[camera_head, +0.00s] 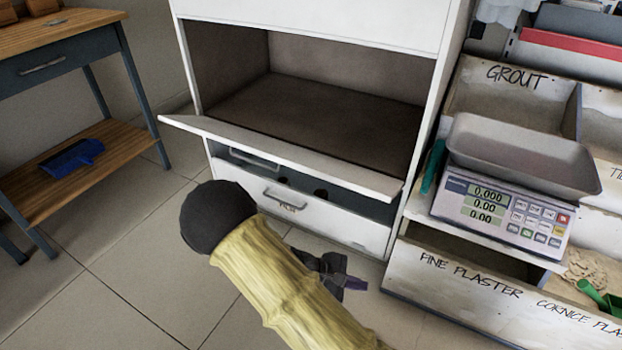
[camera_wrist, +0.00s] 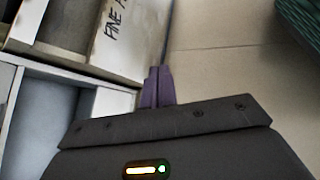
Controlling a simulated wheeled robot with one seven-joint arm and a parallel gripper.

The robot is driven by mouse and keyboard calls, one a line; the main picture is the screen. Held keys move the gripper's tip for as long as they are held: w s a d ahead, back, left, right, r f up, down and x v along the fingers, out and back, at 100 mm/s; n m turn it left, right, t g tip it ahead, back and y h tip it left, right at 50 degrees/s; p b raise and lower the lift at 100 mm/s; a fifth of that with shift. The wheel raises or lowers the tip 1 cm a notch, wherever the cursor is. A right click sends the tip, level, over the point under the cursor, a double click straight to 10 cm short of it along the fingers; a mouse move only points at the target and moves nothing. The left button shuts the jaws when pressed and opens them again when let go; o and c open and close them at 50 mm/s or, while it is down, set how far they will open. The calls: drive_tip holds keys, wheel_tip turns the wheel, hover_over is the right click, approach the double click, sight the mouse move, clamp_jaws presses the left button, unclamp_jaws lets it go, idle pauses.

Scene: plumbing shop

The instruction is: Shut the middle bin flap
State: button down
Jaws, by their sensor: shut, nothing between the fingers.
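A white cabinet (camera_head: 430,115) stands in the middle of the head view. Its open compartment has a brown interior (camera_head: 320,110). A white flap (camera_head: 290,158) is tilted down and outward along the compartment's lower edge, so it stands open. Above it is a shut white panel (camera_head: 330,18). Below is a lower white front (camera_head: 325,217) with a handle, and a dark gap shows above it. My gripper (camera_head: 352,284) is shut and empty, low in front of the cabinet and apart from the flap. Its purple fingertips (camera_wrist: 157,86) are together in the wrist view.
At right, a scale (camera_head: 500,212) with a metal pan stands above plaster bins (camera_head: 450,285). A workbench (camera_head: 60,45) with a blue dustpan (camera_head: 72,158) on its shelf is at left. Tiled floor (camera_head: 140,240) is clear between bench and cabinet.

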drive_tip(key=w+a+r+n+t+p, duration=0.4)
drive_tip(key=a+n+t, duration=0.4)
drive_tip(key=t, duration=0.1)
drive_tip(key=w+a+r+n+t+p, duration=0.4)
drive_tip(key=a+n+t, duration=0.4)
drive_tip(key=a+t, duration=0.1)
drive_tip(key=shift+w+r+y, duration=0.25)
drive_tip(key=shift+r+y, duration=0.15)
drive_tip(key=b, duration=0.4)
approach(319, 177)
drive_tip(key=w+d+f, duration=0.2)
drive_tip(key=w+f, duration=0.2)
drive_tip(key=r, duration=0.1)
drive_tip(key=w+r+b, duration=0.1)
drive_tip(key=r, duration=0.1)
drive_tip(key=r+b, duration=0.1)
drive_tip(key=shift+w+d+r, duration=0.35)
drive_tip(key=shift+w+d, duration=0.05)
